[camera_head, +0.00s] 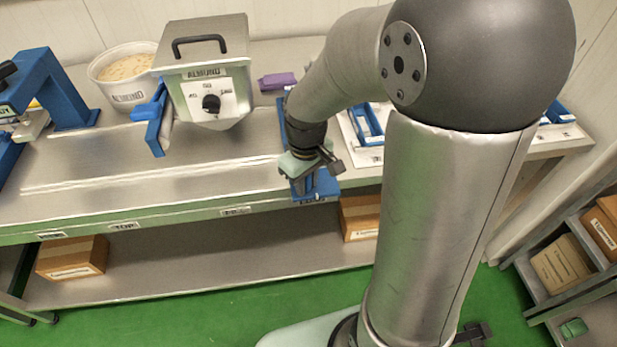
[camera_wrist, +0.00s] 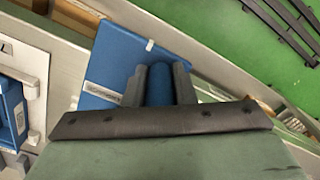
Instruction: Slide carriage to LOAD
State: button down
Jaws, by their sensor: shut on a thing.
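The blue carriage (camera_head: 298,186) is at the bench's front edge, right of the kettle, mostly covered by my wrist in the head view. In the wrist view it is a blue plate (camera_wrist: 125,45) with a pale label and an upright blue post (camera_wrist: 160,84). My gripper (camera_head: 316,178) is over it, and in the wrist view its two dark fingers (camera_wrist: 160,80) are shut on the post from both sides. Small labels run along the bench's front edge, including one at the left (camera_head: 50,236) and one in the middle (camera_head: 235,211). I cannot read LOAD on any.
The steel kettle housing (camera_head: 205,75) with a dial and a blue lever (camera_head: 150,115) stands left of my arm. A white tub (camera_head: 125,78) and a blue frame (camera_head: 62,90) are further left. A purple packet (camera_head: 277,81) lies behind. The steel bench front (camera_head: 150,178) is clear.

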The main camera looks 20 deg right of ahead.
jog(key=shift+d, duration=0.2)
jog(key=c, duration=1.2)
grip_release()
jog(key=shift+d, duration=0.15)
jog(key=shift+r, duration=0.1)
jog(key=shift+r, duration=0.3)
notch_tip(320, 180, up, 17)
jog(key=shift+f, duration=0.15)
